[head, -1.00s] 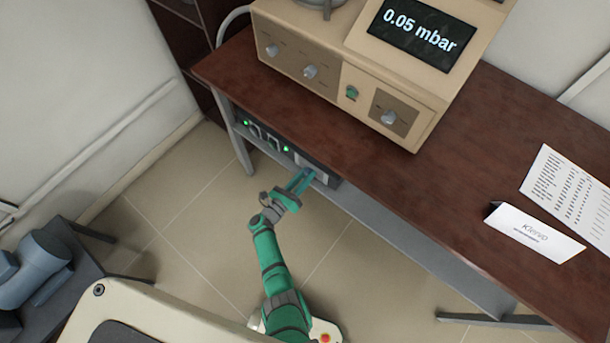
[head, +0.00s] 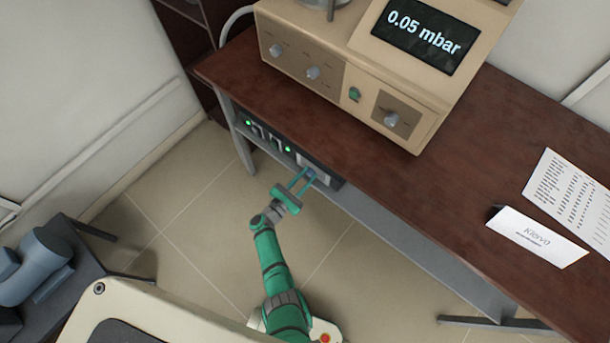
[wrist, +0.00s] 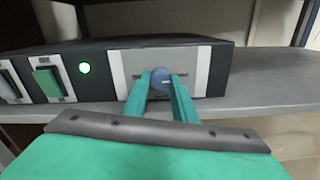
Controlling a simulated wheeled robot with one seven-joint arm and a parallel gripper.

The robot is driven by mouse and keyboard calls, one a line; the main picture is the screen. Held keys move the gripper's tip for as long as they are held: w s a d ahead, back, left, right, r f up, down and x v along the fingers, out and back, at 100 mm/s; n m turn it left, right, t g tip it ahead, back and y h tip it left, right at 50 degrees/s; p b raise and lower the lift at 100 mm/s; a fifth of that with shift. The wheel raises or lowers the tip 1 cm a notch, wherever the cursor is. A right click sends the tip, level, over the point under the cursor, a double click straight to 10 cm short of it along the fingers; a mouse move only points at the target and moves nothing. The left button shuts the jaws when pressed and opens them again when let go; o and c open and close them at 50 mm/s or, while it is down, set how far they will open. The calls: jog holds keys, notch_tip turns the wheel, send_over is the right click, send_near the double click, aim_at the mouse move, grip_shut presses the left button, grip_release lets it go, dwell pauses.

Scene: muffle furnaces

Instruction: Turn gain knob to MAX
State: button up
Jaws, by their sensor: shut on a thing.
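A dark box (wrist: 108,60) with a light front plate (wrist: 200,66) sits on the grey shelf under the table. A round blue-grey knob (wrist: 160,79) is on that plate in the wrist view, with a pale pointer line on it. My gripper (wrist: 161,82) has its two green fingers on either side of the knob, shut on it. In the head view my gripper (head: 309,176) reaches to the box's right end, where the knob is hardly visible. The plate's lettering is too small or covered to read.
The brown tabletop (head: 480,160) overhangs the shelf (wrist: 270,85). A beige instrument (head: 340,85) with several knobs and a 0.05 mbar display (head: 423,36) stands on top. The floor around my arm is clear.

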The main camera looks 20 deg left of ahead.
jog(key=shift+s, duration=0.1)
dwell(0.4)
jog(key=o, duration=1)
jog(key=shift+a, duration=0.1)
jog(key=shift+o, duration=0.2)
jog(key=v, duration=1.1)
